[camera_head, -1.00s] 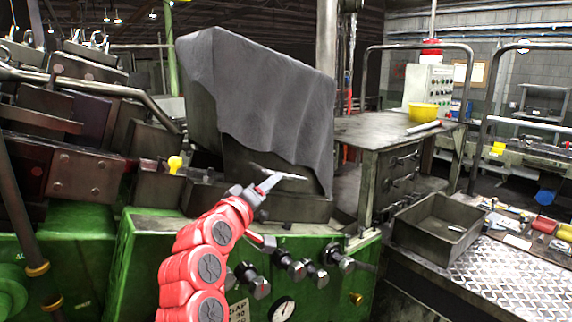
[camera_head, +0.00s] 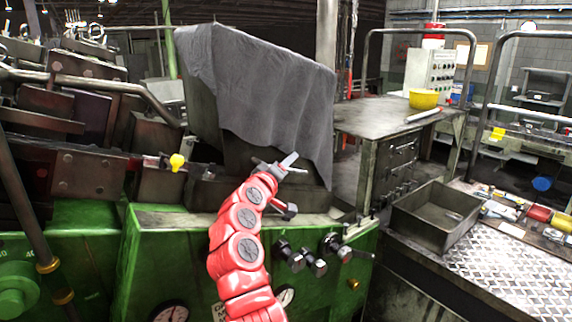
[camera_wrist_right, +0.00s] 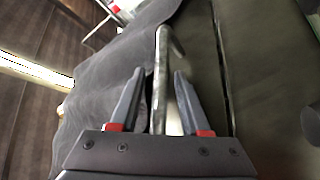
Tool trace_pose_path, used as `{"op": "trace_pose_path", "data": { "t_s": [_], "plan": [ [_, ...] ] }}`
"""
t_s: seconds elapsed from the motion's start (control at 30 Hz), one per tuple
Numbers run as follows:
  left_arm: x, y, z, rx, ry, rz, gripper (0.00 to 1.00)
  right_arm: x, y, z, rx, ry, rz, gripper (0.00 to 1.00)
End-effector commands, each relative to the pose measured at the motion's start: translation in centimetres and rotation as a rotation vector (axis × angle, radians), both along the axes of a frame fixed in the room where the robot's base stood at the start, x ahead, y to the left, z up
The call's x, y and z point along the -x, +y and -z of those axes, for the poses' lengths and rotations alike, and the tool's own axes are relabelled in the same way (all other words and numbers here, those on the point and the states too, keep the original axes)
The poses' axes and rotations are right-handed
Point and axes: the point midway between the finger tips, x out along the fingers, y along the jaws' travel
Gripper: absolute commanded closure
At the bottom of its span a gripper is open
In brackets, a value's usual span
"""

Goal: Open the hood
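The hood (camera_head: 225,95) is a dark metal cover on the green machine, with a grey cloth (camera_head: 285,95) draped over its top and front. It is down. My right gripper (camera_head: 289,163) is at the lower front of the hood, just below the cloth edge. In the right wrist view, my right gripper (camera_wrist_right: 158,100) is open, with its two grey fingers on either side of a metal bar handle (camera_wrist_right: 161,70). A gap shows beside the bar, so the fingers do not look closed on it. My left gripper is out of view.
Black knobs (camera_head: 300,258) and gauges sit on the green machine front (camera_head: 180,255) below the hood. A dark cabinet (camera_head: 395,150) with a yellow bowl (camera_head: 424,98) stands behind.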

Motion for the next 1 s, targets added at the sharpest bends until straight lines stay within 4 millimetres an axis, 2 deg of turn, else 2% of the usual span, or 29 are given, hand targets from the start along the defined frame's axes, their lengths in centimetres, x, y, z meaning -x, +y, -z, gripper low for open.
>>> {"op": "trace_pose_path", "data": {
  "t_s": [0.03,0.23,1.0],
  "plan": [
    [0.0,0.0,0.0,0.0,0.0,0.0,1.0,0.0,-0.01,0.01,0.0,0.0,0.0,0.64],
    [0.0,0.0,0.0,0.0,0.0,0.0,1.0,0.01,0.0,0.01,0.0,0.0,0.0,1.0],
    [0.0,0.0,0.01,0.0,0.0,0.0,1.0,0.01,0.04,0.09,0.0,0.002,0.0,1.0]
  ]
}}
